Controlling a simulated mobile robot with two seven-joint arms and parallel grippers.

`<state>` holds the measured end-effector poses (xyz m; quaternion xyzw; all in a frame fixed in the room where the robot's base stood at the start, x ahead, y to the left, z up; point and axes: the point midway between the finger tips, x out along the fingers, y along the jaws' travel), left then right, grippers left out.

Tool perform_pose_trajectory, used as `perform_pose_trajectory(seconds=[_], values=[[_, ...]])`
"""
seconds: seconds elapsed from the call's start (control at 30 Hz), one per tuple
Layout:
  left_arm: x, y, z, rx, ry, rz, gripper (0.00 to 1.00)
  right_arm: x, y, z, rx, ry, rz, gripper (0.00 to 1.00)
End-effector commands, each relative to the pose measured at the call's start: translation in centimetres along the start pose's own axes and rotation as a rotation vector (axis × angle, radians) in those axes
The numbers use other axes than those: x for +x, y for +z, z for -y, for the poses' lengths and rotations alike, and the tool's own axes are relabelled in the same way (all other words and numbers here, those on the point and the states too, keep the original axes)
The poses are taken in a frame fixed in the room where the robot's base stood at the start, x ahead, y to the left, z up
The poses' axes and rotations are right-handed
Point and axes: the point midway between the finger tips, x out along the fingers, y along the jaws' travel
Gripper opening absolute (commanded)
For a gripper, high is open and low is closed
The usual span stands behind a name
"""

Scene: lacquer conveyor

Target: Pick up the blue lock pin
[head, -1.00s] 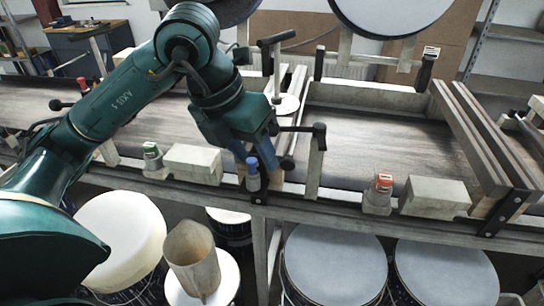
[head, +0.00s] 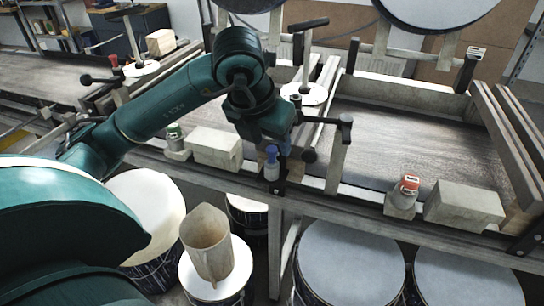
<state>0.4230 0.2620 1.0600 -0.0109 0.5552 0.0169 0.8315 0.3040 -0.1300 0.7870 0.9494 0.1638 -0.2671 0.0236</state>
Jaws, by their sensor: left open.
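The blue lock pin (head: 272,160) stands upright at the front rail of the conveyor, near the middle of the head view. My left gripper (head: 275,145) is open and points down right at the pin. One finger shows just behind and to the right of the pin's top; the other is mostly hidden. I cannot tell whether the fingers touch the pin. My right gripper is not in view.
A red-topped pin (head: 408,186) and another block (head: 464,204) sit right. A dark-handled clamp post (head: 338,160) stands close right of the gripper. Drums (head: 350,262) stand below.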

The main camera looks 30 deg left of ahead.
Motion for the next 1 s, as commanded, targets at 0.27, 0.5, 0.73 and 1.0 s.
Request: perform_pose_trajectory(seconds=[0.27, 0.5, 0.73, 1.0], values=[[3.6, -0.2, -0.2, -0.001, 0.000, -0.003, 0.47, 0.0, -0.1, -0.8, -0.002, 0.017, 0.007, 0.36], [3.9, -0.2, -0.2, -0.001, 0.000, 0.000, 0.47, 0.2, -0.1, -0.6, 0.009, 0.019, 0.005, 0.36], [3.8, -0.2, -0.2, -0.001, -0.001, 0.000, 0.30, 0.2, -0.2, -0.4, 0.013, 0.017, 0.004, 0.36], [3.8, -0.2, -0.2, -0.001, -0.001, 0.000, 0.08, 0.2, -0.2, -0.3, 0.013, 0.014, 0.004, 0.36]])
